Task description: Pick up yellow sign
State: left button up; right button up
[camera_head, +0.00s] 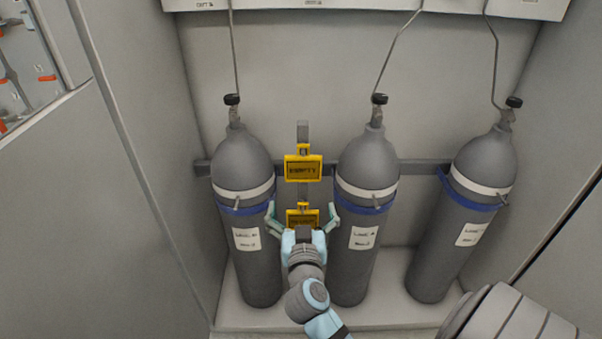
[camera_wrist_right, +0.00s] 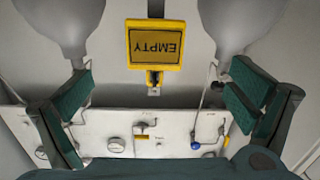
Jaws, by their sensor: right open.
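Two yellow signs hang one above the other on a grey upright bar between the left and middle cylinders. The upper sign (camera_head: 303,168) reads "EMPTY". The lower sign (camera_head: 302,217) is partly hidden by my right gripper, and its text is too small to read. My right gripper (camera_head: 302,222) is open, its fingers spread to either side of the lower sign. In the right wrist view one yellow sign (camera_wrist_right: 155,45) reads "EMPTY" upside down, beyond the open fingers (camera_wrist_right: 160,88) and between them. My left gripper is not in view.
Grey gas cylinders stand at left (camera_head: 240,180), middle (camera_head: 365,165) and right (camera_head: 480,175), strapped to a wall rail (camera_head: 425,166). The left and middle cylinders flank my right gripper closely. A panel (camera_wrist_right: 120,120) with knobs shows in the wrist view.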

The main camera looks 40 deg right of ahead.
aim_at(303, 167)
jog(key=shift+m, duration=0.3)
jog(key=x, duration=0.4)
jog(key=r+x, duration=0.1)
jog(key=x, duration=0.4)
jog(key=r+x, duration=0.1)
jog(key=x, duration=0.4)
jog(key=shift+d, duration=0.45)
jog(key=shift+s+a+r, duration=0.1)
jog(key=c, duration=1.1)
